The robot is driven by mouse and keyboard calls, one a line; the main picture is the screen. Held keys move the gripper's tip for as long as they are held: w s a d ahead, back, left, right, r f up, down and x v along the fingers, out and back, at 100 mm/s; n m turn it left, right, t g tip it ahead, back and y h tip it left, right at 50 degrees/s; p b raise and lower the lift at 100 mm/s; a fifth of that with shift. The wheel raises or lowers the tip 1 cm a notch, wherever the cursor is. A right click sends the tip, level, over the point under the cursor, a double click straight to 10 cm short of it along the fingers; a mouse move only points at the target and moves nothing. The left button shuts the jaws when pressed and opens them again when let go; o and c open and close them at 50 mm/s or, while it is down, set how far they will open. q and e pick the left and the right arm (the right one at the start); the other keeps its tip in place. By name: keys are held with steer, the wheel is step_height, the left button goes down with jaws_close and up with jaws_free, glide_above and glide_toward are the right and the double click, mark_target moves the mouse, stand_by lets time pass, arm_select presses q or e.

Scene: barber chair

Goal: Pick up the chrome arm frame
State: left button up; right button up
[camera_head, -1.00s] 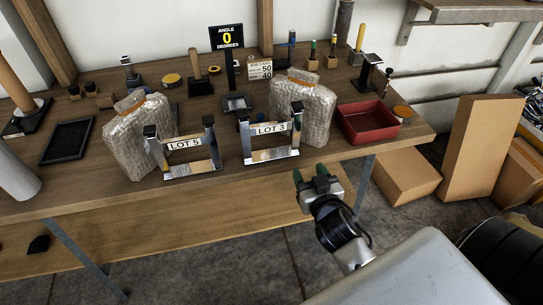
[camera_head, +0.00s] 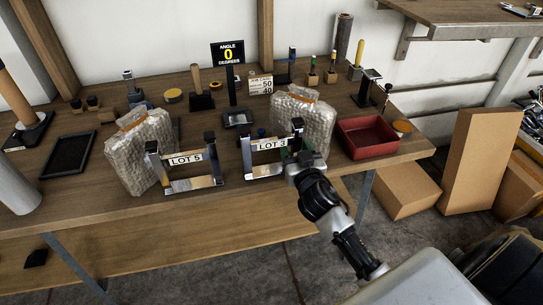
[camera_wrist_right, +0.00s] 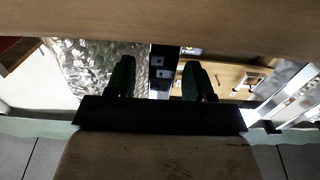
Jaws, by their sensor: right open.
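Two chrome arm frames stand on the wooden workbench. In the right wrist view the two green fingers (camera_wrist_right: 160,78) are apart. An upright dark and chrome post (camera_wrist_right: 163,70) shows in the gap between them. I cannot tell whether either finger touches it. My left gripper is not in view.
Bubble-wrapped bundles (camera_head: 140,150) stand behind both frames. A red tray (camera_head: 368,140) lies to the right of LOT 3. An angle display (camera_head: 228,53) and small tools stand at the back. The bench front edge is close below the gripper; cardboard boxes (camera_head: 405,183) stand right.

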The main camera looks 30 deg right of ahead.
steer(key=shift+w, duration=0.1)
jaws_close()
steer(key=shift+r, duration=0.1)
stand_by(0.4)
step_height(320, 180, up, 18)
steer(key=p, duration=0.3)
